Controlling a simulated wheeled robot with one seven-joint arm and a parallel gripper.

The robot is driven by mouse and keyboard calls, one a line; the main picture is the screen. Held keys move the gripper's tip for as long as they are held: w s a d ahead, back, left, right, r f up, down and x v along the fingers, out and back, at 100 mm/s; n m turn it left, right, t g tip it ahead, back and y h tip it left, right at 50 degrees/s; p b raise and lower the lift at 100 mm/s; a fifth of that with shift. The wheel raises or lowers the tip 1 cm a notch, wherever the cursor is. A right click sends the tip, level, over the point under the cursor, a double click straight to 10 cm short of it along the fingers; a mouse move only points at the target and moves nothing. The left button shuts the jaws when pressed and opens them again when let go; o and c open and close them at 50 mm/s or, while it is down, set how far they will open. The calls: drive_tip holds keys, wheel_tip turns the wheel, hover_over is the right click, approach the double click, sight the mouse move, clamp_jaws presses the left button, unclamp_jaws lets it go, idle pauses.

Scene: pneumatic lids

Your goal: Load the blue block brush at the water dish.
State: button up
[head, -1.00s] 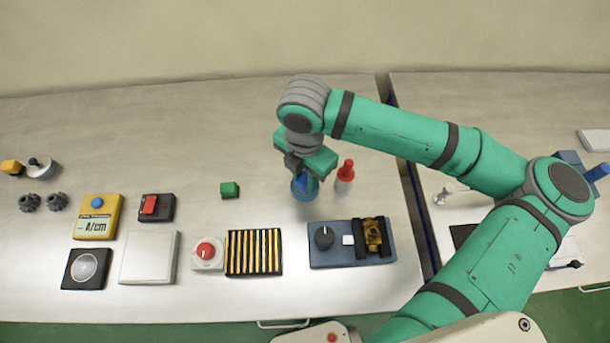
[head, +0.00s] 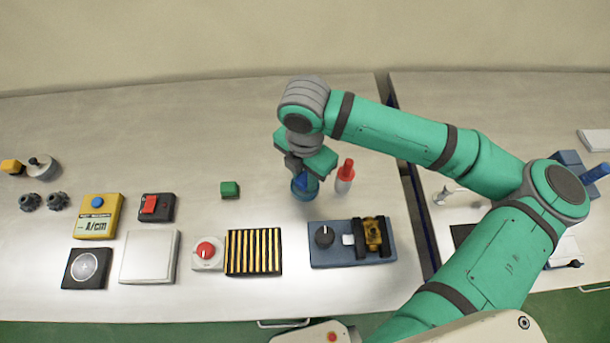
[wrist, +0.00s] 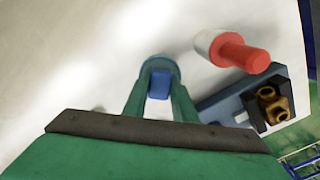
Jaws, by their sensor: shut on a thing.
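My gripper (head: 307,174) points down over the near table, to the right of its middle. It is shut on the blue block brush (wrist: 160,84), whose blue block shows between the two green fingers in the wrist view. The brush (head: 311,187) also shows as a small blue patch below the fingers in the head view. A round blue dish (head: 301,194), which looks like the water dish, is directly under the gripper. The brush's lower end is hidden, so I cannot tell whether it touches the dish's contents.
A red-topped white cylinder (head: 345,177) stands close to the right of the gripper. A blue fixture with a black knob (head: 324,237) lies in front. A green cube (head: 229,189) is to the left. Several panels and buttons line the front left. The back of the table is clear.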

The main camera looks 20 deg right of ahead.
sight(305, 177)
drive_tip(key=shift+r, duration=3.5)
